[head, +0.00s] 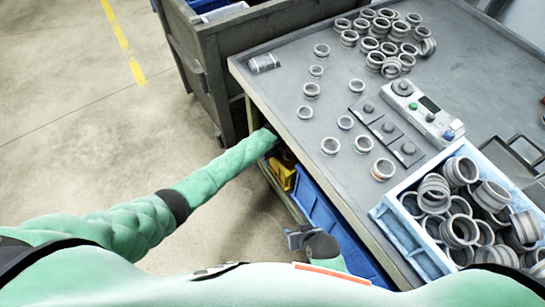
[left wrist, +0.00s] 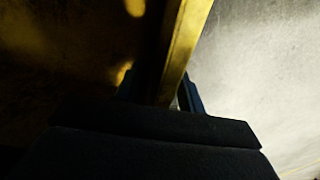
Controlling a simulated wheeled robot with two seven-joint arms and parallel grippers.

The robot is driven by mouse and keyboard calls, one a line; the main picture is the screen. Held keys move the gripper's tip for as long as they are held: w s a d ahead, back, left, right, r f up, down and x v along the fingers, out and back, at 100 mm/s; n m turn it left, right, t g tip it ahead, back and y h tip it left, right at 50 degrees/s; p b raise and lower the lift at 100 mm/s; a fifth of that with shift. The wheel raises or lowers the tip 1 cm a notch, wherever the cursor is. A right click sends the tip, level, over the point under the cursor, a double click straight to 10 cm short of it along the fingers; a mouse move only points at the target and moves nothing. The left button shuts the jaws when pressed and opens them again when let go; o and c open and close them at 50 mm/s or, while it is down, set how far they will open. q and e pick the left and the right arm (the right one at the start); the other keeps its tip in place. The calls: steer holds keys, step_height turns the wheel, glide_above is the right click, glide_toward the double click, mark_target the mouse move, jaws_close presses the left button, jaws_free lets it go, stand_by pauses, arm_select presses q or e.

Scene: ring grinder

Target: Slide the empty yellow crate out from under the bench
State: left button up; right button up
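The yellow crate (head: 283,172) shows in part under the bench's left side in the head view; the bench top hides most of it. In the left wrist view its yellow wall and rim (left wrist: 185,45) are very close. My left gripper (left wrist: 162,92) has its two dark fingertips apart, one on each side of the rim, with a sliver of light between rim and right finger. In the head view the left hand is mostly hidden at the bench edge. My right gripper (head: 298,236) is open and empty beside the bench's front edge, low in the picture.
A blue crate (head: 325,215) sits under the bench beside the yellow one. The grey bench (head: 290,110) bears metal rings, a control box (head: 425,112) and a light blue crate of rings (head: 400,232). A dark bin (head: 205,75) stands behind. Floor (head: 90,120) at left is clear.

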arm_select(q)
steer(key=shift+c, duration=0.5)
jaws_close()
stand_by(0.8)
